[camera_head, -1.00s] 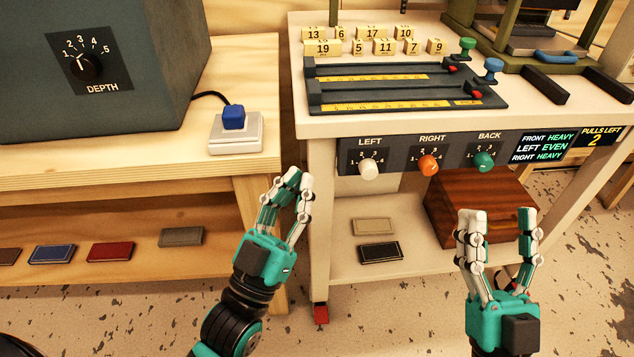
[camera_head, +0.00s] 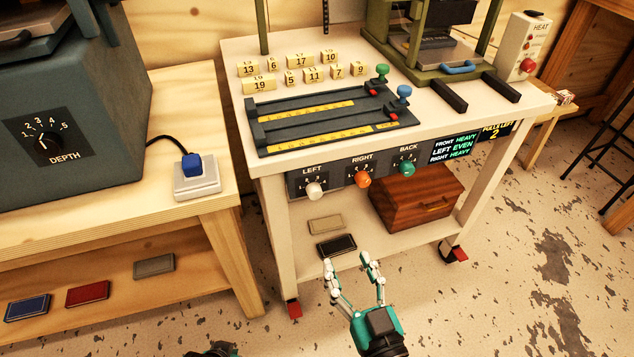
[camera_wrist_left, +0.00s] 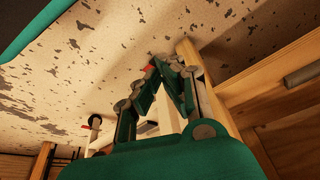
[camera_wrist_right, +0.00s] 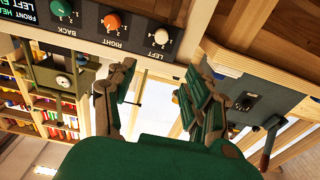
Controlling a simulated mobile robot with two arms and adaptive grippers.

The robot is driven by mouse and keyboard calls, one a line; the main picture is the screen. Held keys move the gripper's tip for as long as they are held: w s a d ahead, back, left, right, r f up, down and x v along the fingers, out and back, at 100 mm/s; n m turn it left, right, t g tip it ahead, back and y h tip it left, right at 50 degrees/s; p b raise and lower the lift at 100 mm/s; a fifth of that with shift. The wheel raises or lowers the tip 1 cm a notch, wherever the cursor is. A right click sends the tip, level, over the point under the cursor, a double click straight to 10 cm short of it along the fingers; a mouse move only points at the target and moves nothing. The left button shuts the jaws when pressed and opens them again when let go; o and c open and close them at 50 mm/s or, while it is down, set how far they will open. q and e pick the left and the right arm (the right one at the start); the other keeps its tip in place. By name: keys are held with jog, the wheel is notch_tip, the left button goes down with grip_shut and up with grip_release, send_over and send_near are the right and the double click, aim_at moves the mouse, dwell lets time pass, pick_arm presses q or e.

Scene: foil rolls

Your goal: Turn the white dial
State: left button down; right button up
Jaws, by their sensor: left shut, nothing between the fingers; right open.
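The white dial (camera_head: 315,190) is the leftmost knob on the table's dark front panel, under the word LEFT. It also shows in the right wrist view (camera_wrist_right: 161,37), just beyond my right fingertips. Its exact setting is too small to read. My right gripper (camera_head: 348,261) is open and empty, below and a little right of the white dial, not touching it. My left gripper (camera_wrist_left: 167,68) is shut and empty in the left wrist view, near wooden and white table legs. Only a sliver of my left arm shows at the bottom of the head view.
An orange dial (camera_head: 362,179) and a green dial (camera_head: 407,167) sit right of the white one. A wooden box (camera_head: 415,195) and a dark tile (camera_head: 336,245) lie on the shelf below. A wooden bench (camera_head: 120,215) stands at left. Floor at right is mostly clear.

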jog(key=p, duration=0.2)
send_near(316, 196)
jog(key=x, duration=0.8)
jog(key=shift+w+a, duration=0.2)
jog(key=shift+w, duration=0.35)
pick_arm(q)
jog(key=s+a+f+g, duration=0.1)
jog(key=s+f, duration=0.5)
jog(key=f, duration=0.2)
jog(key=shift+f+g, duration=0.2)
jog(key=shift+g, duration=0.2)
jog(key=shift+s+a, duration=0.1)
pick_arm(e)
grip_shut()
